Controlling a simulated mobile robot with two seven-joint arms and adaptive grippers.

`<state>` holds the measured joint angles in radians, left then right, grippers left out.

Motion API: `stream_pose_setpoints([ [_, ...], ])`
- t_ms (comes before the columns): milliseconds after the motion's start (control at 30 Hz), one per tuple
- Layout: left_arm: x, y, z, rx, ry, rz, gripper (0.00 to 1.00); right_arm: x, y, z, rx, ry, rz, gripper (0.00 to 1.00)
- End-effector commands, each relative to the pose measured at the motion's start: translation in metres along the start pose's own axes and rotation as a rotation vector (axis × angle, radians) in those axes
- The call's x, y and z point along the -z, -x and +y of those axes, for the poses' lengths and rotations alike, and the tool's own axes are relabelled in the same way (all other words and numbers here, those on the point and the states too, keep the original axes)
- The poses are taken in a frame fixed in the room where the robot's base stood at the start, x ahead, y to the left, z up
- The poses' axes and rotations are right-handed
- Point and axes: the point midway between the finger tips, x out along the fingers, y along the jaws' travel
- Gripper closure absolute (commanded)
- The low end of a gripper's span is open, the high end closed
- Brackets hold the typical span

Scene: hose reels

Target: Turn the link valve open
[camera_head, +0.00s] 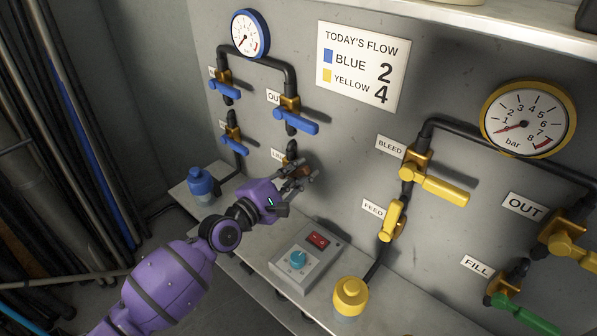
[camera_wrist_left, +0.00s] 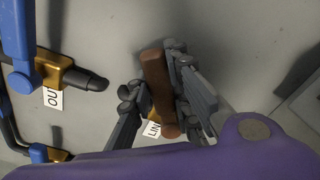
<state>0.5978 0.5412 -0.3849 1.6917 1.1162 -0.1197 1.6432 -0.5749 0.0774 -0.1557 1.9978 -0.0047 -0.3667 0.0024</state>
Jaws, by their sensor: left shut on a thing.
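The link valve is on the grey wall at the lower end of the blue pipework, beside a partly hidden label (camera_head: 278,155) that starts with "LIN". Its brown handle (camera_wrist_left: 157,88) shows in the left wrist view as a bar between the fingers. My left gripper (camera_head: 299,178) is at this valve in the head view and is shut on the handle. The fingers cover most of the valve in the head view, so how far it is turned is hard to tell. My right gripper is not in view.
Blue-handled valves (camera_head: 296,121) sit just above the gripper. Yellow-handled valves (camera_head: 433,183) are to the right. A control box (camera_head: 305,262) with a red switch and teal knob stands on the shelf below, between a blue knob (camera_head: 201,184) and a yellow one (camera_head: 350,297).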

Motion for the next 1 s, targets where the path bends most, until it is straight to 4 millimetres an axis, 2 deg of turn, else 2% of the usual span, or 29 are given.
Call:
stream_pose_setpoints([
  [100,0.0,0.0,0.0,-0.001,-0.002,0.0,1.0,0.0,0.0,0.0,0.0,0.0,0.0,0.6],
  [133,0.0,0.0,0.0,-0.001,-0.002,0.0,0.8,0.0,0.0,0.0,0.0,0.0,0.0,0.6],
  [267,0.0,0.0,0.0,0.0,-0.002,0.0,0.63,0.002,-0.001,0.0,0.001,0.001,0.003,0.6],
  [567,0.0,0.001,0.0,0.0,-0.003,0.001,0.62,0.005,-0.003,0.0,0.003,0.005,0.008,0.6],
  [667,0.001,0.006,-0.001,0.001,-0.002,0.002,0.62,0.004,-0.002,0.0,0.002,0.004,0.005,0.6],
  [767,0.001,0.02,-0.001,0.001,-0.003,0.003,0.62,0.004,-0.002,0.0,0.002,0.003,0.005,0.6],
  [1000,0.001,0.072,-0.001,0.004,-0.004,0.002,0.62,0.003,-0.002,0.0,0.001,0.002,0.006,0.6],
])
